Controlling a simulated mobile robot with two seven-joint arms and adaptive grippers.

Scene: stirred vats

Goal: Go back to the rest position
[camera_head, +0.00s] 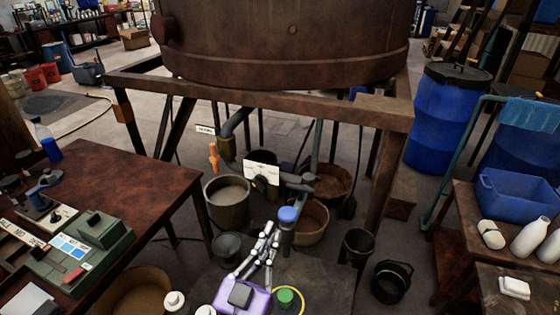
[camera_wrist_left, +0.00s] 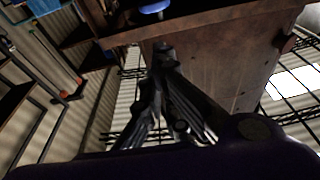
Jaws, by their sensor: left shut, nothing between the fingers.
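My left gripper (camera_head: 272,232) shows in the lower middle of the head view, with its purple body below and its grey fingers pointing up the picture. Its fingertips lie close together with nothing between them. In the head view they appear just left of a blue-capped upright pipe (camera_head: 288,214); whether they touch it I cannot tell. In the left wrist view the fingers of the left gripper (camera_wrist_left: 164,48) converge below a round blue part (camera_wrist_left: 155,7). My right gripper does not show in either view.
A large rusty vat (camera_head: 290,45) stands on a brown frame (camera_head: 260,97) above several buckets, including a grey one (camera_head: 227,207). A brown table (camera_head: 150,185) is at left. A blue crate (camera_head: 515,205) and blue barrels (camera_head: 440,125) are at right. A black bucket (camera_head: 391,281) stands lower right.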

